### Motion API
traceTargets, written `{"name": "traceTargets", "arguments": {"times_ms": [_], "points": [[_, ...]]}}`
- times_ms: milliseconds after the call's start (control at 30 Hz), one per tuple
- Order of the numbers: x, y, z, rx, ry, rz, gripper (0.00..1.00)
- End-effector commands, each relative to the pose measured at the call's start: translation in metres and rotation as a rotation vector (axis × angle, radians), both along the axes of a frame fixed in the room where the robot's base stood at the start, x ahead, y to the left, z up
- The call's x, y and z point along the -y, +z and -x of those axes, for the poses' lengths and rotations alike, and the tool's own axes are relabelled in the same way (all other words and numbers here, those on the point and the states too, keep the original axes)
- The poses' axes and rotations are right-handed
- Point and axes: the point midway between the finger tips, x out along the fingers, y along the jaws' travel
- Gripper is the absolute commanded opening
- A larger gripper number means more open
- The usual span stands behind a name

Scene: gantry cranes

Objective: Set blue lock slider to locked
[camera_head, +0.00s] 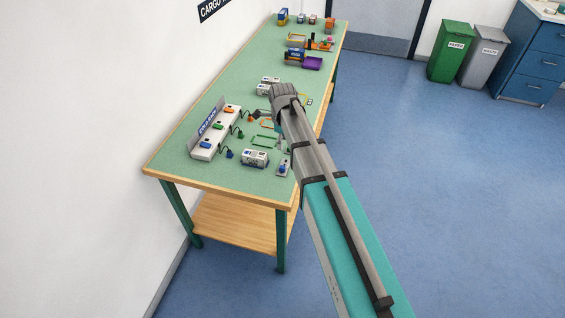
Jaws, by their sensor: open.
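A small pale plate with a blue piece (283,168) lies near the front right edge of the green table. It looks like the blue lock slider, but it is too small to tell which end it sits at. My gripper (263,116) is small, dark and partly hidden by my wrist. It is open over the table, right of the panel and farther back than the small plate.
A white block-like unit (255,157) stands left of the small plate. Green and orange frames (265,140) lie behind it. Dark cables run from the panel. The wall borders the table's left side.

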Motion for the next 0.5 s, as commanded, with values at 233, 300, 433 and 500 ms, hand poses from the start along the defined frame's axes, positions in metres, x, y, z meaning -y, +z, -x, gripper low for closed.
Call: {"name": "traceTargets", "arguments": {"times_ms": [233, 300, 433, 500], "points": [[0.0001, -0.0003, 0.0003, 0.0, 0.0, 0.0, 0.6], [0.0001, -0.0012, 0.0004, 0.0, 0.0, 0.0, 0.6], [0.0001, -0.0047, 0.0003, 0.0, 0.0, 0.0, 0.6], [0.0001, -0.0077, 0.0003, 0.0, 0.0, 0.0, 0.6]]}}
